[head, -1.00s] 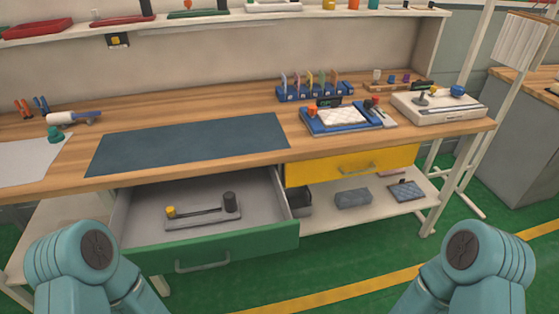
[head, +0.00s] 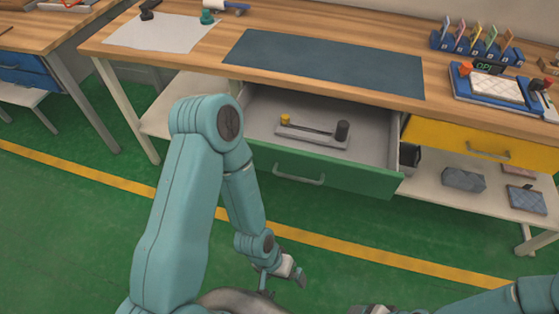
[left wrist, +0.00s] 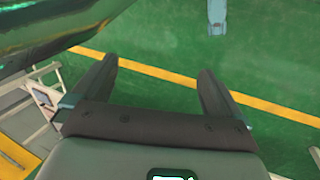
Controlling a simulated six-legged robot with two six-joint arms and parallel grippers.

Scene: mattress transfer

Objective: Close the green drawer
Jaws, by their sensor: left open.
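The green drawer (head: 325,170) stands pulled out below the workbench in the head view, with a grey handle (head: 299,177) on its front. Inside it lies a grey holder (head: 312,137) with a yellow knob and a dark cylinder. My left gripper (head: 283,283) is open and empty, low in front of the drawer and apart from it. In the left wrist view my left gripper (left wrist: 157,82) shows its two fingers spread over green floor. My right arm comes in at the bottom right of the head view; its fingers are out of the picture.
The yellow drawer (head: 456,143) to the right is shut. A lower shelf (head: 455,190) holds grey boxes. The benchtop (head: 215,65) carries a dark mat (head: 325,65). Green floor with a yellow line (head: 340,245) lies clear in front.

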